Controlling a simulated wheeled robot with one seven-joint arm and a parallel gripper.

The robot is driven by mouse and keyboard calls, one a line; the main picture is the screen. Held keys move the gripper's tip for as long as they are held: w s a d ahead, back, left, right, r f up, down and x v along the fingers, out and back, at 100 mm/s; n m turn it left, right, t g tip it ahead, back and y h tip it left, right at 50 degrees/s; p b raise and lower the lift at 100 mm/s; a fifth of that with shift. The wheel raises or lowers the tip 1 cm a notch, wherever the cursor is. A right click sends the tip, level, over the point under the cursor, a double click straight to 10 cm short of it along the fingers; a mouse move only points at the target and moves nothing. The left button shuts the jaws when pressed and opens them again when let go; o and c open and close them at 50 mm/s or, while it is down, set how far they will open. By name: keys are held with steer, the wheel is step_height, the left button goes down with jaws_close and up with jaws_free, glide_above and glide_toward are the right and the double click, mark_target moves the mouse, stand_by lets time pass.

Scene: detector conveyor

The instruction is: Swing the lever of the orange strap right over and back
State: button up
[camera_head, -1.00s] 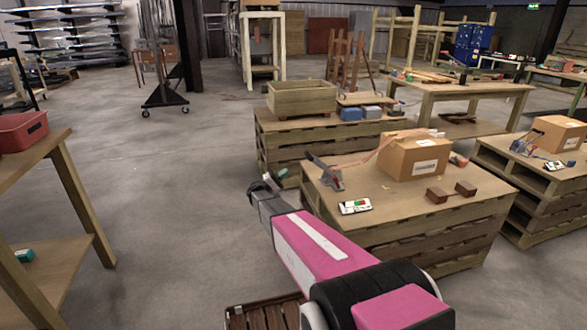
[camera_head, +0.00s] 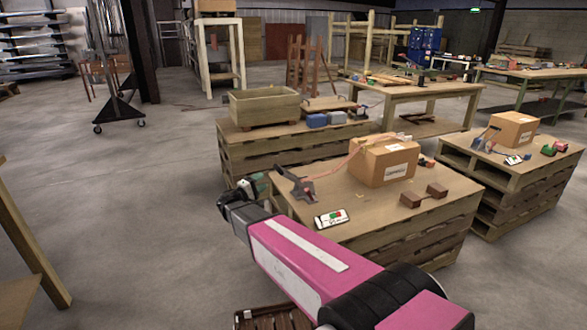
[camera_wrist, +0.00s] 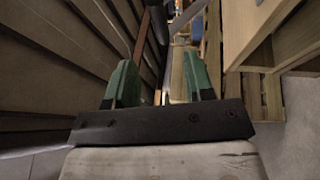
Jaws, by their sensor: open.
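The strap (camera_head: 352,152), pale orange-pink in this light, runs from a cardboard box (camera_head: 370,167) to a grey ratchet with a raised lever (camera_head: 297,183). The ratchet is near the left edge of the middle pallet stack (camera_head: 330,191). My gripper (camera_head: 260,183) is just left of that stack's edge, apart from the lever. In the wrist view, my gripper (camera_wrist: 160,88) has its two green fingers spread, with nothing gripped between them. I cannot make out the ratchet clearly in the wrist view.
A white card (camera_head: 331,218) with red and green marks and brown wooden blocks (camera_head: 424,195) lie on the middle stack. Another stack (camera_head: 465,160) with a box and strap stands at right. A wooden crate (camera_head: 264,105) sits behind. Open floor lies left.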

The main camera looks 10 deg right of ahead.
mark_target(279, 170)
steer(key=x, duration=1.1)
jaws_close()
